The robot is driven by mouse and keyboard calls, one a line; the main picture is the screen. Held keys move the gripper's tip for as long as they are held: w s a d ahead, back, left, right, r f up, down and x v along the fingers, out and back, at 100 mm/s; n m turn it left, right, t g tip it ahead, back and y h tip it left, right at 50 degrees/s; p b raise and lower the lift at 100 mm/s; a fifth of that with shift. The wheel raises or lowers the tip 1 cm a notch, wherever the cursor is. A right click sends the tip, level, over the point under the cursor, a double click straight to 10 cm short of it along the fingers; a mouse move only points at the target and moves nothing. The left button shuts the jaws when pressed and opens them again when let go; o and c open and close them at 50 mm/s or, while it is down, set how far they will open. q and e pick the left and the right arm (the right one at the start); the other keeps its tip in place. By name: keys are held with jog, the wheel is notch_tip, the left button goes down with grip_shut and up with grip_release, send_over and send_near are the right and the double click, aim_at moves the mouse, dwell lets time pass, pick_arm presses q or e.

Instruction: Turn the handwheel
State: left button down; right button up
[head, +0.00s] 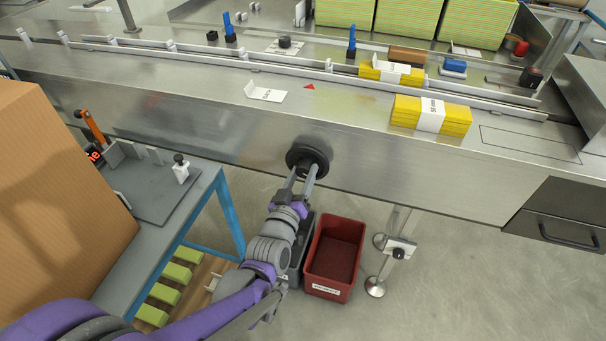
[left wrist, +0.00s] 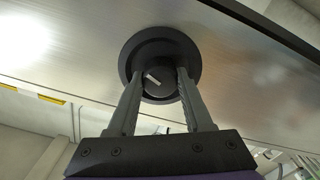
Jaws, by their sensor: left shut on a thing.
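The handwheel (head: 308,156) is a round black wheel on the front face of the long steel machine bed. In the left wrist view the handwheel (left wrist: 188,52) fills the upper middle, with a light mark or slot near its hub. My left gripper (head: 305,176) reaches up to it from below. In the left wrist view the two fingers of my left gripper (left wrist: 160,82) lie on either side of the dark hub and are shut on it. The contact points are partly dark and hard to make out. My right gripper is not in view.
A red bin (head: 335,258) stands on the floor below the handwheel. A grey side table (head: 165,190) with a blue frame and a large cardboard box (head: 55,190) are at the left. Yellow packs (head: 405,108) lie on the machine bed (head: 200,90). A steel leg stands right of the bin.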

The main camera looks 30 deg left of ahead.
pick_arm(q)
jog(key=m, duration=0.4)
jog(key=shift+m, duration=0.3)
jog(key=m+b, duration=0.1)
jog(key=m, duration=0.3)
jog(key=shift+m, duration=0.3)
jog(key=m+b, duration=0.1)
jog(key=m, duration=0.3)
jog(key=shift+m+b, duration=0.3)
jog(key=shift+m, duration=1.8)
jog(key=shift+c, duration=1.5)
grip_release()
jog(key=shift+s, duration=0.15)
